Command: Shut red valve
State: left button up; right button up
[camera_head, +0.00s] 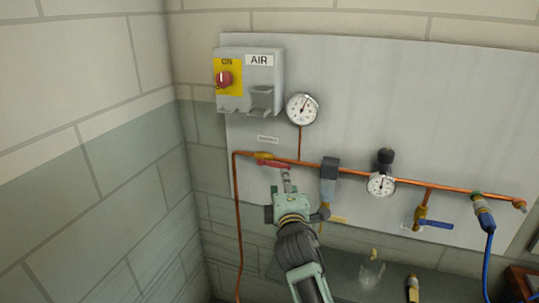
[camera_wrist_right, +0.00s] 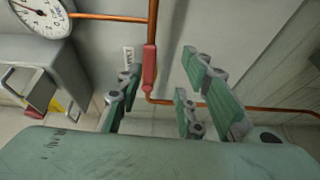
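The red valve handle (camera_head: 272,163) is at the left end of the copper pipe on the wall panel, lying roughly along the pipe. In the right wrist view the red handle (camera_wrist_right: 150,68) shows beyond the fingers, between the left finger and the right ones. My right gripper (camera_head: 287,178) is just below and right of the handle in the head view. In the wrist view the right gripper (camera_wrist_right: 160,82) has its fingers spread apart with nothing held. Whether a finger touches the handle cannot be told. My left gripper is not in view.
The copper pipe (camera_head: 340,169) runs across the grey panel (camera_head: 400,100). Near it are a gauge (camera_head: 302,109), a filter (camera_head: 328,180), a second gauge (camera_head: 381,185) and a blue valve handle (camera_head: 436,224). An AIR switch box (camera_head: 262,80) is above. A glass (camera_head: 370,270) stands below.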

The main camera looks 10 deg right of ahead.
aim_at(282, 167)
jog(key=shift+w+d+r+p, duration=0.2)
jog(key=shift+w+r+p, duration=0.05)
jog(key=shift+w, duration=1)
jog(key=shift+w+d+r+p, duration=0.2)
jog(key=shift+w+d+r, duration=0.1)
jog(key=shift+w, duration=0.95)
jog(key=shift+w+d+r+p, duration=0.15)
jog(key=shift+w+r+p, duration=0.1)
jog(key=shift+w, duration=1)
grip_shut()
